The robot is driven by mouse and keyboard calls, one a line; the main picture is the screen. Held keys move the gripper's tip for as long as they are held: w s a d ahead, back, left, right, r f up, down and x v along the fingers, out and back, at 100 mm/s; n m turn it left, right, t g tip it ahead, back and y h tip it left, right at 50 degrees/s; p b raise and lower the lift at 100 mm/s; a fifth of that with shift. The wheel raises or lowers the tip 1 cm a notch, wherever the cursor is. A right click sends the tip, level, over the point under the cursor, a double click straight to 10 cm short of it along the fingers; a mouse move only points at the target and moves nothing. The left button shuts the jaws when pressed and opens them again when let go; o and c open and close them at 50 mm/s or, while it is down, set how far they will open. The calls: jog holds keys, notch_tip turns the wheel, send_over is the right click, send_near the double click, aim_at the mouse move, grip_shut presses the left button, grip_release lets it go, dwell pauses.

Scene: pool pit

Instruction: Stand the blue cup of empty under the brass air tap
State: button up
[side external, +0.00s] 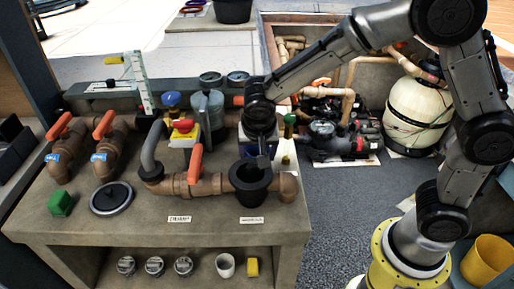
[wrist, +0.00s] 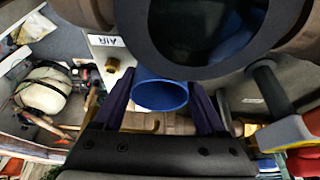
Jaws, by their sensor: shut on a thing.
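The blue cup (wrist: 160,95) sits between the two fingers of my gripper (wrist: 162,88) in the wrist view, and the gripper is shut on it. The cup's round rim faces the camera; what is inside is too dark to tell. A white plate marked AIR (wrist: 107,42) with a small brass fitting (wrist: 112,65) lies to the left of the cup, apart from it in the picture. In the side view my gripper (side external: 262,160) is low behind the black open pot (side external: 250,186), and I cannot make out the cup there.
The black pot's wide ring (wrist: 205,30) fills the top of the wrist view, close to the cup. Brown pipes with orange handles (side external: 195,165) run along the bench (side external: 160,205). A green block (side external: 60,203) and a black disc (side external: 111,198) lie at left. A yellow bucket (side external: 487,258) stands at right.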

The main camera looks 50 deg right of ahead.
aim_at(257, 148)
jog(key=shift+w+d+f, duration=0.15)
jog(key=shift+d+f, duration=0.05)
jog(key=shift+f, duration=0.05)
jog(key=w+d, duration=0.2)
jog(key=shift+w+d, duration=0.3)
jog(key=shift+a+f, duration=0.1)
jog(key=shift+f, duration=0.45)
jog(key=shift+f, duration=0.1)
jog(key=o, duration=1.4)
